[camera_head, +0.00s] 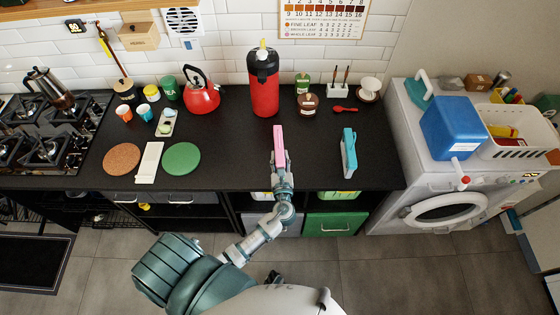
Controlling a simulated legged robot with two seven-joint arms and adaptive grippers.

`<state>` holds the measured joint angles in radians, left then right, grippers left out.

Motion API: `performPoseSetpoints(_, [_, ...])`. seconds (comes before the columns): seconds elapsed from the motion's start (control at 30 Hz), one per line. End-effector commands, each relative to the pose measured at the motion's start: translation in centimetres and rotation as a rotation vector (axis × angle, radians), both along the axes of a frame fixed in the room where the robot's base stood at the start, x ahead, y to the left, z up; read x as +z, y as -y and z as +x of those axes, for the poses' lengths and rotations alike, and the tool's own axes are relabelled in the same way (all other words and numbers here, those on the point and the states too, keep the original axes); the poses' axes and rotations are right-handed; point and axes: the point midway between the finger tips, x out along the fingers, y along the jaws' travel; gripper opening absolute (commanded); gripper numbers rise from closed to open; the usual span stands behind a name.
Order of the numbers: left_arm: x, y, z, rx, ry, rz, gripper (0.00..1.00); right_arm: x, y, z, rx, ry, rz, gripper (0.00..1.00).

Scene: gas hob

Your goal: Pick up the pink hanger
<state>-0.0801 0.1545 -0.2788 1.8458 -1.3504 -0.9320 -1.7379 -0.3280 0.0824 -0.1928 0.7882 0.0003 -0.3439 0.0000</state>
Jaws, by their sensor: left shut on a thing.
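The pink hanger (278,137) shows as a narrow pink bar near the middle of the black counter. My left gripper (279,160) is shut on its near end, with my arm reaching up from the bottom of the picture. The gripper hides the hanger's near part, and I cannot tell whether the hanger touches the counter. My right gripper is not in view.
A light-blue hanger-like item (348,153) lies to the right. A red fire-extinguisher-like bottle (264,85) stands behind the pink hanger. A green round mat (181,159) lies to the left. A washing machine (440,180) borders the counter on the right.

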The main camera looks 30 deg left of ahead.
Motion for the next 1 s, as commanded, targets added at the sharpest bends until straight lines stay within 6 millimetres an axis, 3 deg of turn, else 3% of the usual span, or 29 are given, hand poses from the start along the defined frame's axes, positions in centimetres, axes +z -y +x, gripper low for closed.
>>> performPoseSetpoints(0.4, [0.6,3.0,-10.4,-0.001,-0.006,-0.003,0.0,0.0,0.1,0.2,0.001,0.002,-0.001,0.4])
performPoseSetpoints(0.6, [1.0,4.0,-13.9,0.0,-0.004,-0.001,0.0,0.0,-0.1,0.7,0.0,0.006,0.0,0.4])
performPoseSetpoints(0.87, [1.3,4.4,-15.3,-0.001,-0.002,0.0,0.0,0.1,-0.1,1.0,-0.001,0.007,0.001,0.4])
performPoseSetpoints(1.0, [1.5,4.8,-13.6,-0.059,-0.006,-0.008,0.0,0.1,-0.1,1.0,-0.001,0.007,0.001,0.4])
